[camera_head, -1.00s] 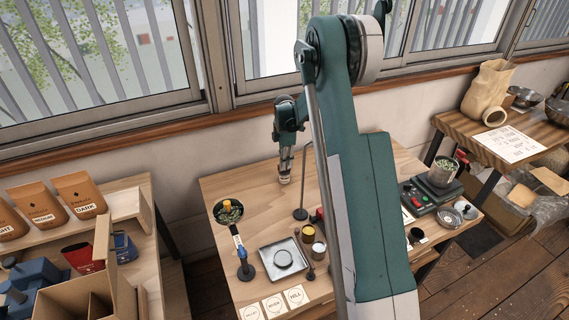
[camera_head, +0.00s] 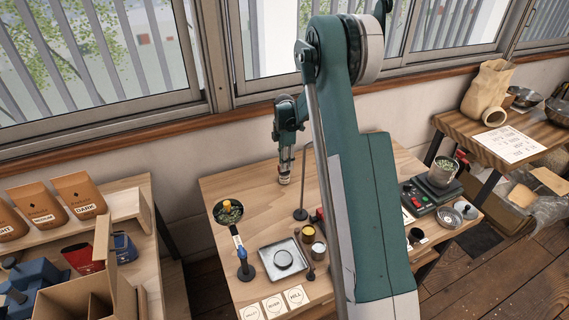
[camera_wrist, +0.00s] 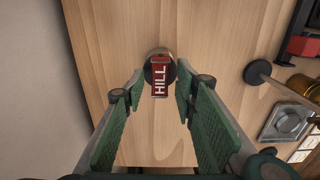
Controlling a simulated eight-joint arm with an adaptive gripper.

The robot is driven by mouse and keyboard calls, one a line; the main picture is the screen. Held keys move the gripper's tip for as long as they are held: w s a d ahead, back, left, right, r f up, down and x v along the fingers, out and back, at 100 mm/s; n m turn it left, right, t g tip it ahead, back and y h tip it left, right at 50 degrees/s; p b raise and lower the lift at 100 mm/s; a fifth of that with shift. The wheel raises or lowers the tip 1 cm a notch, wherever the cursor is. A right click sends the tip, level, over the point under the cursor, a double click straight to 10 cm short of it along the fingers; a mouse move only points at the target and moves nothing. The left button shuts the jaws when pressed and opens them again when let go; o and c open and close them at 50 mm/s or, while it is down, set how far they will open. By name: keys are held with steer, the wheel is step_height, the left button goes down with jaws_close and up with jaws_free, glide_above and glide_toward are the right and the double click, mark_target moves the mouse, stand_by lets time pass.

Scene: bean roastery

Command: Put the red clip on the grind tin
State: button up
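A red clip (camera_wrist: 160,78) lettered HILL in white shows in the wrist view, over a round dark piece with a pale rim (camera_wrist: 161,56). My gripper (camera_wrist: 161,72) is open, with one finger on each side of the clip and gaps visible between. In the head view my gripper (camera_head: 284,168) points down over the back of the table, with a small pale labelled thing (camera_head: 284,180) at its tips; the red face is not visible there. Two small round tins (camera_head: 308,232) stand near the table's middle; I cannot tell which thing is the grind tin.
A dark post on a round base (camera_head: 300,214) stands just right of my gripper. A square metal tray (camera_head: 268,265), a stand with a blue clip (camera_head: 238,243) and printed cards (camera_head: 274,304) are toward the front. The table's back left is clear.

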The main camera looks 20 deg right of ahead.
step_height(320, 180, up, 12)
steer(key=shift+f+p, duration=0.15)
steer(key=shift+p, duration=0.25)
stand_by(0.3)
stand_by(0.4)
steer(key=s+a+r+m+t, duration=0.2)
steer(key=s+a+r+m, duration=0.3)
steer(key=s+r, duration=0.6)
steer(key=s+a+r+m+t, duration=0.1)
steer(key=s+a+r+m, duration=0.3)
steer(key=s+a+r, duration=0.5)
steer(key=s+a+m+t, duration=0.2)
steer(key=s+m, duration=0.2)
steer(key=s, duration=1)
steer(key=s+a+f+m+t, duration=0.1)
steer(key=s+m, duration=0.4)
steer(key=s, duration=1)
steer(key=shift+a+t, duration=0.6)
steer(key=shift+a, duration=0.7)
